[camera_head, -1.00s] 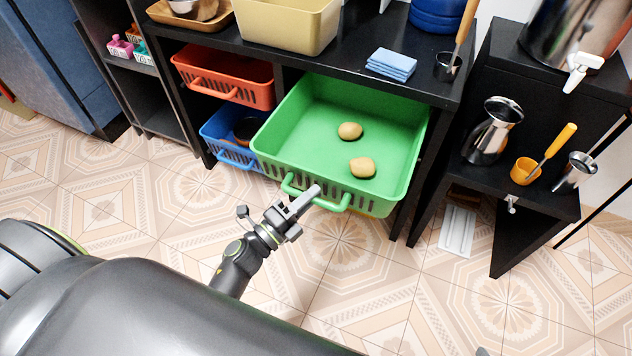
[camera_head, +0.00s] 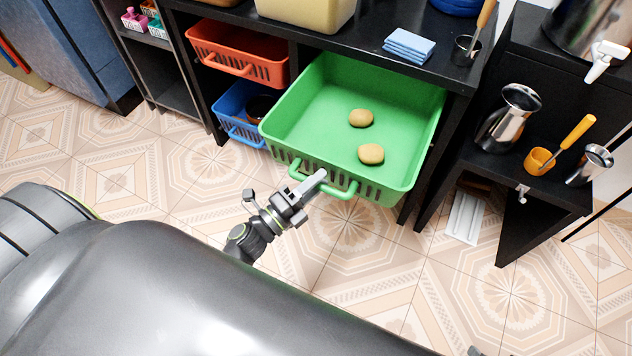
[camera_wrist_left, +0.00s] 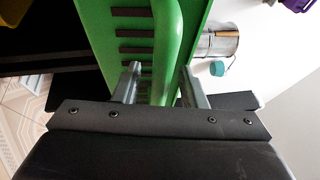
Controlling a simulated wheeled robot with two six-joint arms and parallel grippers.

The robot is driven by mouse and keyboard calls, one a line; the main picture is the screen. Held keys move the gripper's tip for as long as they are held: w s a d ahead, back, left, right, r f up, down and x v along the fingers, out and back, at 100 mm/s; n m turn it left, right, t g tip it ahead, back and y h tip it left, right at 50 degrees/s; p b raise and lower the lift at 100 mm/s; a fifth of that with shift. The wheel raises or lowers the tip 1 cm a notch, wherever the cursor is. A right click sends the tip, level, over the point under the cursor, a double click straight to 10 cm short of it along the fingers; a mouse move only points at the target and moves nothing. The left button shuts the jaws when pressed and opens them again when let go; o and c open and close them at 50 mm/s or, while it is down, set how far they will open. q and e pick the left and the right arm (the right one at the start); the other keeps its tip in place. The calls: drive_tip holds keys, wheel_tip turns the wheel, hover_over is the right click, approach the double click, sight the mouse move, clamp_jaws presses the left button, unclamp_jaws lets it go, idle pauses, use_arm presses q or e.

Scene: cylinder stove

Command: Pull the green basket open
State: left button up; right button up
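The green basket (camera_head: 290,120) is pulled well out of the black shelf unit, with two round buns (camera_head: 361,118) (camera_head: 371,154) on its floor. Its green handle (camera_head: 340,190) sticks out at the front. My left gripper (camera_head: 312,187) is at this handle, its fingers on either side of it. The slotted front wall (camera_wrist_left: 118,30) lies just beyond. The back end of the basket is hidden under the shelf top.
A red basket (camera_head: 240,52) and a blue basket (camera_head: 238,112) sit in the shelf to the left. A black side stand (camera_head: 545,195) with a metal pitcher (camera_head: 507,118) is at the right. The tiled floor (camera_head: 400,270) in front is clear.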

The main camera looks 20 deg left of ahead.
idle(0.3)
